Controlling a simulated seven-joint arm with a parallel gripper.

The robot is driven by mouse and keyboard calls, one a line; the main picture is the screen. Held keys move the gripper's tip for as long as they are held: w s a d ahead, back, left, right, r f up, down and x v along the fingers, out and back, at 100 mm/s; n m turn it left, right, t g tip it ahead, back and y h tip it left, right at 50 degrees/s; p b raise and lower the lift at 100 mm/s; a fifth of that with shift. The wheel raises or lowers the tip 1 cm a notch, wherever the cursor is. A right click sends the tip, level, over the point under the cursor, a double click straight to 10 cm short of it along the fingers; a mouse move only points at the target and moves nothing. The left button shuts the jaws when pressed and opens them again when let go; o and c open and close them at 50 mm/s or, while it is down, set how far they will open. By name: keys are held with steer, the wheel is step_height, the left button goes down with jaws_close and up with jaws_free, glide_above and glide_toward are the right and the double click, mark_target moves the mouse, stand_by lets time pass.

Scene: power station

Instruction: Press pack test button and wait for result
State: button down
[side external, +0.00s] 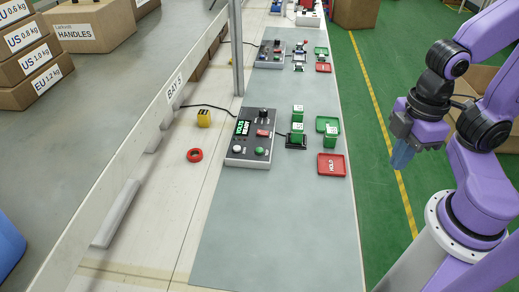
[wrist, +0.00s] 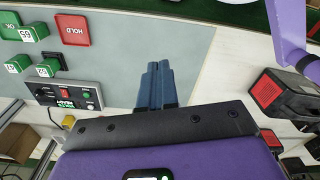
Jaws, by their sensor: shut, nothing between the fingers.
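The tester box (side external: 250,137) stands on the grey mat, with a green display (side external: 243,127) reading "VOLTS READY". On its face are a black knob (side external: 263,115), a red switch (side external: 263,133), a white button (side external: 236,149) and a green button (side external: 260,151). Which one is the pack test button I cannot read. A green pack (side external: 297,129) sits on a black cradle (side external: 296,142) beside the tester; another green pack (side external: 298,111) stands behind it.
A red HOLD tray (side external: 331,164) and a green tray (side external: 327,124) lie right of the packs. A yellow block (side external: 204,117) and a red ring (side external: 195,155) lie left of the tester. A second tester (side external: 270,54) is farther back. The near mat (side external: 280,230) is clear.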

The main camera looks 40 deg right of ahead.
stand_by(0.8)
steer(key=n+t+y, duration=0.2)
steer(key=t+y, duration=0.2)
steer(key=t, duration=0.4)
glide_above(262, 151)
step_height(262, 151, down, 13)
steer(key=shift+f, duration=4.4)
steer(key=shift+f, duration=0.1)
